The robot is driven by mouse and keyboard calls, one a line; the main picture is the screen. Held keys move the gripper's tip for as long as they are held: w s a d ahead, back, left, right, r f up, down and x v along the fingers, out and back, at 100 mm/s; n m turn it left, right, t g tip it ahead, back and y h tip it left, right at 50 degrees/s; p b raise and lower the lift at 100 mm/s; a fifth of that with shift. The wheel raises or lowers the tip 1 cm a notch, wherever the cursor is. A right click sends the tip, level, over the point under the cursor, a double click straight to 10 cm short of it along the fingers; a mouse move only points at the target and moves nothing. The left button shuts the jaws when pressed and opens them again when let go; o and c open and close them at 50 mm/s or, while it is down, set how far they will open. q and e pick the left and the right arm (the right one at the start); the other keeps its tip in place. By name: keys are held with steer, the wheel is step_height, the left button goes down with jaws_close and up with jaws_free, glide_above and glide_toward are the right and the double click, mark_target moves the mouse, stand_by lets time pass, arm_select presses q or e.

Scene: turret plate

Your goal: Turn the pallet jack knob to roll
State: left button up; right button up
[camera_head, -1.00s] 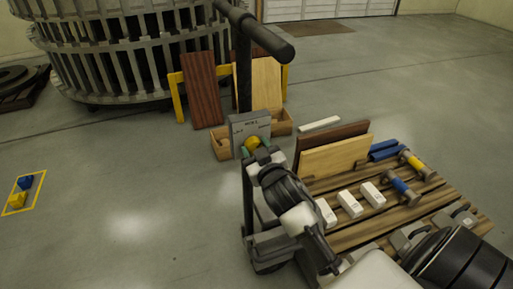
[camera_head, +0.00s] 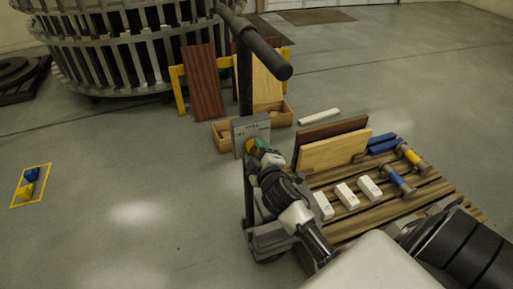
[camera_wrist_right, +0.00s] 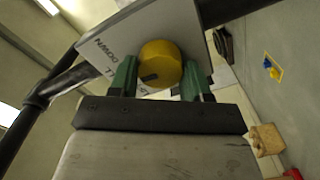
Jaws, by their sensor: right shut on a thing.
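The pallet jack knob (camera_wrist_right: 160,64) is a yellow disc with a dark mark, on a grey panel (camera_wrist_right: 118,42) with lettering; "DOWN" is readable in the right wrist view. In the head view the panel (camera_head: 249,128) sits on the jack's upright post below the black handle (camera_head: 262,47). My right gripper (camera_wrist_right: 160,78) has its green fingers on both sides of the knob and is shut on it. In the head view the gripper (camera_head: 255,148) hides most of the knob. I cannot read the knob's setting. My left gripper is not in view.
A wooden pallet (camera_head: 353,224) with white blocks (camera_head: 346,194), boards (camera_head: 333,151) and blue and yellow rollers (camera_head: 398,181) lies right of the jack. A wooden box (camera_head: 222,134) stands behind it. Open floor (camera_head: 130,180) is at left.

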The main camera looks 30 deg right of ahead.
steer(key=shift+n, duration=0.5)
steer(key=o, duration=0.9)
steer(key=shift+o, duration=0.2)
steer(key=v, duration=1.1)
steer(key=shift+b, duration=0.35)
steer(key=shift+w, duration=0.1)
